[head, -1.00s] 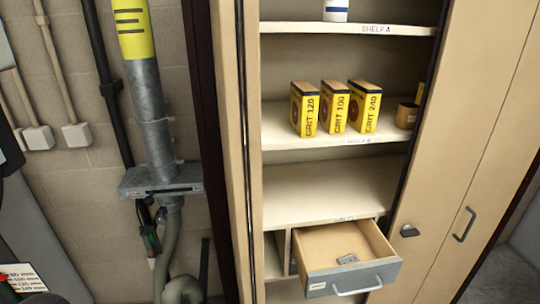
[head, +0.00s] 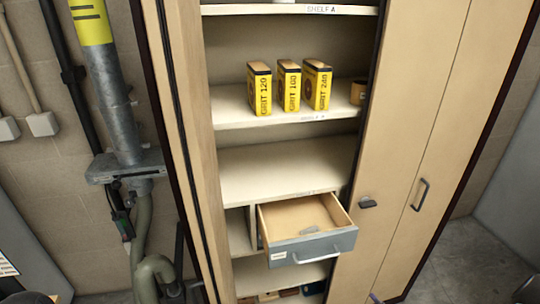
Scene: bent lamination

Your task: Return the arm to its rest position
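Neither of my grippers is in the head view, so their state and what they hold cannot be seen. The view shows a tall beige cabinet (head: 408,150) with open shelves. Its drawer (head: 318,247) is pulled out, with a small grey item (head: 309,230) lying inside. Three yellow boxes marked GRIT 120 (head: 260,90), GRIT 100 (head: 288,88) and GRIT 240 (head: 317,86) stand upright in a row on the shelf below shelf A.
The open drawer sticks out from the cabinet front. A grey pipe (head: 115,100) with a yellow band and a hose (head: 143,240) runs down the wall at left. A brown roll (head: 358,92) sits right of the boxes. Floor (head: 465,260) shows at right.

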